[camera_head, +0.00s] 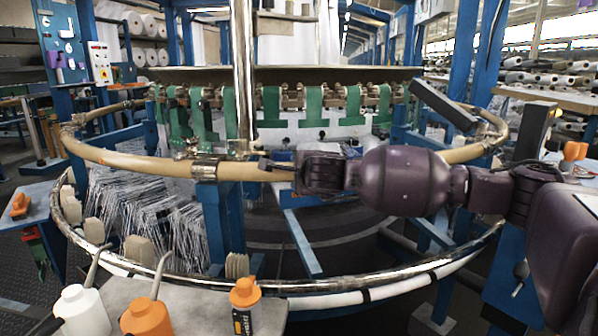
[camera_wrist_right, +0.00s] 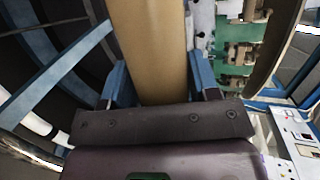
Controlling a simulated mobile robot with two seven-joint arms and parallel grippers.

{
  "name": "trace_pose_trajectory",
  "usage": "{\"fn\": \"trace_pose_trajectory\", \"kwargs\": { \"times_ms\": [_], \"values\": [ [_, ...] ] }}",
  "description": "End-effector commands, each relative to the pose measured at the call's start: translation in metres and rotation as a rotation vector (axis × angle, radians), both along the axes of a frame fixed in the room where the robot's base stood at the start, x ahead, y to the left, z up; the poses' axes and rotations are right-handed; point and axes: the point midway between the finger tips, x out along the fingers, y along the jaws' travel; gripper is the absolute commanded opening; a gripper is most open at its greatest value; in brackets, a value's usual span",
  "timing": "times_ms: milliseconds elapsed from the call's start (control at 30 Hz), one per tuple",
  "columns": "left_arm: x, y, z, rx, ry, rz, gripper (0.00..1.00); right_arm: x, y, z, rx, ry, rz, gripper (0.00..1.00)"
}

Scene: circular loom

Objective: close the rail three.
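The loom's tan ring rail (camera_head: 120,158) curves around the machine at about mid height. A metal joint piece (camera_head: 205,168) sits on it left of centre. My right gripper (camera_head: 275,164) comes in from the right, in line with the rail, and hides part of it. In the right wrist view, the tan rail (camera_wrist_right: 150,50) runs between the two blue fingers of the gripper (camera_wrist_right: 160,82). The fingers are wide apart, one on each side; whether they press on the rail cannot be told. My left gripper is not in view.
A shiny lower ring (camera_head: 330,285) runs below the rail. A vertical steel post (camera_head: 243,70) stands near the joint. Green straps (camera_head: 270,105) hang behind. White (camera_head: 82,310) and orange bottles (camera_head: 146,318) stand on the front table. A control panel (camera_wrist_right: 295,128) is at lower right in the wrist view.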

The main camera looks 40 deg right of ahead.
Motion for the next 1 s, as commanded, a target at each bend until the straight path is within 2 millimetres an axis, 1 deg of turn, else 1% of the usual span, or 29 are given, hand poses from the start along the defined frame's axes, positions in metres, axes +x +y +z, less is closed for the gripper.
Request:
{"fn": "trace_pose_trajectory", "kwargs": {
  "times_ms": [33,133,700,867,1000],
  "values": [
    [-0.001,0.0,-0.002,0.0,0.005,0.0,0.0,-0.002,0.001,-0.015,0.003,0.025,0.002,0.6],
    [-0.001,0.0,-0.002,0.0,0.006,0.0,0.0,-0.002,0.001,-0.015,0.003,0.025,0.0,0.75],
    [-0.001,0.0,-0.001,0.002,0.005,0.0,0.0,-0.002,0.001,-0.007,0.003,0.012,0.0,0.76],
    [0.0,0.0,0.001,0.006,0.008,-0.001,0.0,-0.013,0.005,-0.001,0.001,0.011,0.0,0.76],
    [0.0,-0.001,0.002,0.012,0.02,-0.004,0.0,-0.03,0.012,0.007,0.0,0.009,0.002,0.76]
  ]
}}
